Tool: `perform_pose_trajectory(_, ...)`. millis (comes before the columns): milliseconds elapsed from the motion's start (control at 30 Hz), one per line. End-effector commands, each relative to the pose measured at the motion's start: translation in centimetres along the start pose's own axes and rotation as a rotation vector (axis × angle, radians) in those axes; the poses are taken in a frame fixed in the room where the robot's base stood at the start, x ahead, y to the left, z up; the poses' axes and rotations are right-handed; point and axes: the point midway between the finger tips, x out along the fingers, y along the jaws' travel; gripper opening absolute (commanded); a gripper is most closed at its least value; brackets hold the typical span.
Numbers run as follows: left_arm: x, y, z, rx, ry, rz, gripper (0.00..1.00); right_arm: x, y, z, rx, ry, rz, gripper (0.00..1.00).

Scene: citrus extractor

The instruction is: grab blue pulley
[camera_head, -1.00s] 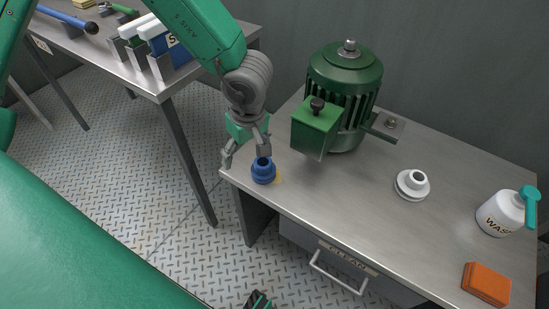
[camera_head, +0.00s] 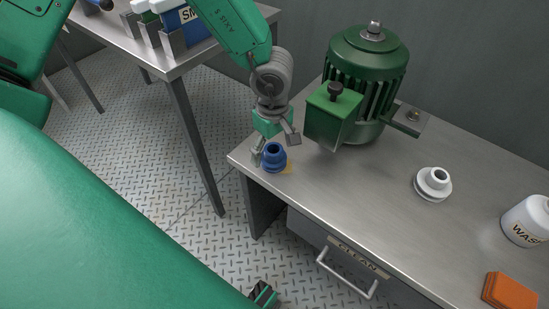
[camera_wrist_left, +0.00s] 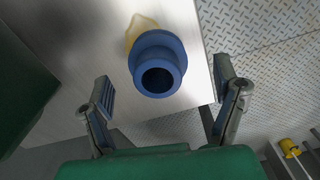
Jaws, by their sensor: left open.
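The blue pulley (camera_head: 273,158) stands upright on the near left corner of the steel table, beside a small yellowish patch. My left gripper (camera_head: 274,148) is open above and around it in the head view, with one finger on the left of the pulley and the other to its upper right. In the left wrist view, the pulley (camera_wrist_left: 157,66) shows its round hole and lies ahead of and between the two spread fingers (camera_wrist_left: 163,97), with gaps on both sides. No finger visibly touches it. My right gripper cannot be made out clearly; only a small dark and green part shows at the bottom edge.
A green motor (camera_head: 365,80) with a box on its side stands right of the gripper. A white pulley (camera_head: 433,183), a wash bottle (camera_head: 527,221) and an orange block (camera_head: 510,291) are farther right. A drawer with a handle (camera_head: 346,283) is below the table edge.

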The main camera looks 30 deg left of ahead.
Motion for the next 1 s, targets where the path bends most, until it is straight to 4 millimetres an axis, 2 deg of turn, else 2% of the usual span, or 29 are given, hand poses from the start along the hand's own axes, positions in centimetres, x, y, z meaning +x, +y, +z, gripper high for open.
perform_pose_trajectory(33, 1.2, 0.1, -0.2, 0.000, 0.002, -0.003, 0.82, 0.8, 0.0, 0.0, 0.000, 0.000, 0.000, 0.40)
perform_pose_trajectory(200, 3.8, 0.4, -0.4, 0.001, 0.002, -0.003, 0.82, 2.2, 0.0, 0.1, 0.000, 0.000, 0.000, 0.40)
perform_pose_trajectory(467, 4.1, 0.4, -0.4, -0.001, 0.001, 0.000, 0.82, 2.2, 0.0, 0.1, 0.000, 0.000, 0.000, 0.40)
perform_pose_trajectory(533, 4.1, 0.4, -0.4, -0.001, 0.001, -0.001, 0.65, 2.2, 0.0, 0.1, 0.000, 0.000, 0.000, 0.40)
perform_pose_trajectory(667, 4.1, 0.4, -0.4, -0.001, 0.000, -0.001, 0.19, 2.2, 0.0, 0.1, 0.000, 0.000, 0.000, 0.40)
perform_pose_trajectory(700, 4.1, 0.4, -0.4, -0.001, 0.000, -0.001, 0.14, 2.2, 0.0, 0.1, 0.000, 0.000, 0.000, 0.40)
perform_pose_trajectory(1000, 3.6, 0.4, -0.4, -0.001, -0.001, 0.001, 0.14, 2.0, 0.0, 0.1, 0.000, 0.000, 0.000, 0.40)
